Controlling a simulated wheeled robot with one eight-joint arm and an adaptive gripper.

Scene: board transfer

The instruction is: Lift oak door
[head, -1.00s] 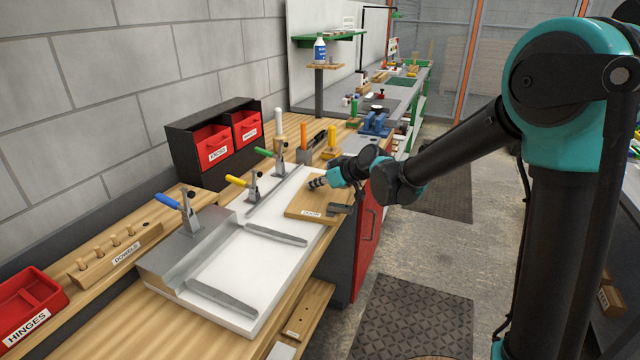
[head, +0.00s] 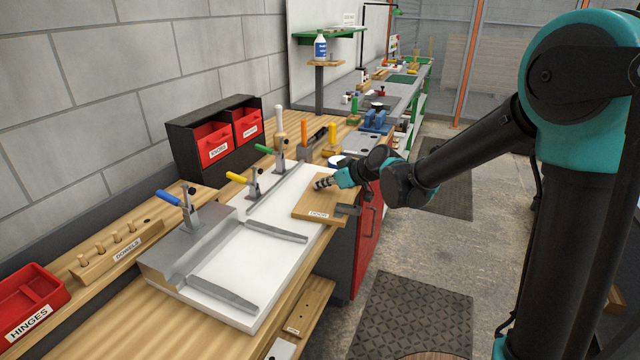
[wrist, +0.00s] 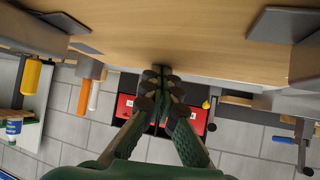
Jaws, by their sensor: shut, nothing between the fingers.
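The oak door (head: 309,204) is a pale wood board with a "DOOR" label. It lies at the right end of the white board (head: 225,270), with a dark grey bracket (head: 347,209) at its right edge. My gripper (head: 323,184) is over the door's far part in the head view. I cannot tell whether its tips touch the wood. In the wrist view my gripper (wrist: 160,74) shows its fingertips together, empty, close to the edge of a wide wood surface. That surface looks like the door, but its label is out of sight.
Toggle clamps with blue, yellow and green handles (head: 168,198) line the fixture's far side. Grey rails (head: 276,232) cross the white board. Red bins (head: 213,142) stand behind by the wall. A blue vise (head: 376,121) is on the bench beyond.

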